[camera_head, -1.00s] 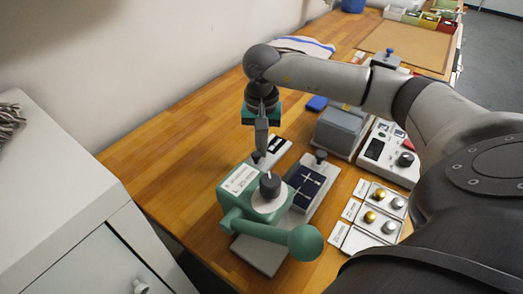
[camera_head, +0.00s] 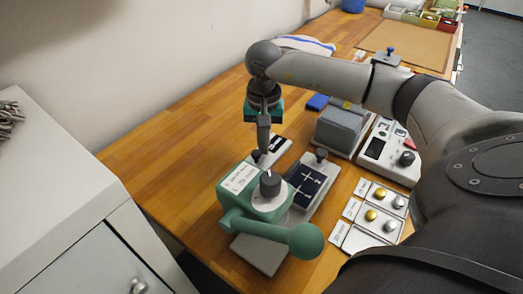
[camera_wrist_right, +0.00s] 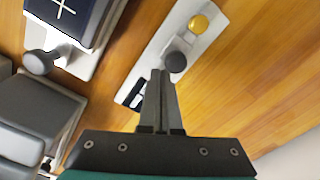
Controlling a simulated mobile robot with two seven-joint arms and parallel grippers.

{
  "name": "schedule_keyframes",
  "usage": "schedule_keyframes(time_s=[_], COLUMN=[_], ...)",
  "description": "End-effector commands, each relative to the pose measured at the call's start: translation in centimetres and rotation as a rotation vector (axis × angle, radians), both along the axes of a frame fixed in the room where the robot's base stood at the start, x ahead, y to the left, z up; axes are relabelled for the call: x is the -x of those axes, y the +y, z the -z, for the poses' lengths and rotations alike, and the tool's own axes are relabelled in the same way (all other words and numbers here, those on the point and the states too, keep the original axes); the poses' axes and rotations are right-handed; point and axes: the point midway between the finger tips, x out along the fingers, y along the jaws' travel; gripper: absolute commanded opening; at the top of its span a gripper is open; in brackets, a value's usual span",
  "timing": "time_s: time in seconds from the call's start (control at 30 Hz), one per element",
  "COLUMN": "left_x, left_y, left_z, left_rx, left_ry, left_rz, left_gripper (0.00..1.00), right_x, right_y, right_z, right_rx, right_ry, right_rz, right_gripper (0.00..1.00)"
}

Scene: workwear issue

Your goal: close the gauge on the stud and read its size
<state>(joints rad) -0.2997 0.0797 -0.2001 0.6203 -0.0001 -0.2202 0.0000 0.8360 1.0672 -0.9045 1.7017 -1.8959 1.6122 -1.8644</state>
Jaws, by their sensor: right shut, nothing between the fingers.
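The gauge is a narrow pale plate (camera_wrist_right: 203,45) with a dark round knob (camera_wrist_right: 176,62), a gold stud (camera_wrist_right: 198,24) and a black display (camera_wrist_right: 136,93). In the head view the gauge (camera_head: 283,150) lies on the wooden bench behind the green press, and my gripper partly covers it. My right gripper (camera_head: 264,149) points down over it, shut and empty. In the right wrist view its fingertips (camera_wrist_right: 161,73) are right beside the dark knob; I cannot tell whether they touch. The display's reading is not legible. My left gripper is not in view.
A green press (camera_head: 245,200) with a round-ended lever stands in front of the gauge. A dark blue pad (camera_head: 308,185) lies to its right. A grey box (camera_head: 340,128), a pale device (camera_head: 390,155) and a tray of gold and silver studs (camera_head: 354,238) stand further right. The bench's left side is clear.

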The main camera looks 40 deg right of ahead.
Motion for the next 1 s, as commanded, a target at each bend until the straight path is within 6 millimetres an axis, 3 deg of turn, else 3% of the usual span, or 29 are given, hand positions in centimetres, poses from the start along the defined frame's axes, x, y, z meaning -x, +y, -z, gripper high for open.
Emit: schedule_keyframes(time_s=[0.27,1.0], left_x=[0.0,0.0], left_y=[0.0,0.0], left_z=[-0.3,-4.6], left_rx=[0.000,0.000], left_ry=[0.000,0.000], left_rz=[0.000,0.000], left_gripper=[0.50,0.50], right_x=[-0.1,-0.1], right_y=[-0.3,-0.2], right_z=[-0.6,-6.6], right_rx=[0.001,0.001], right_ry=[-0.002,-0.004], right_rz=[0.001,0.001], right_gripper=[0.00,0.00])
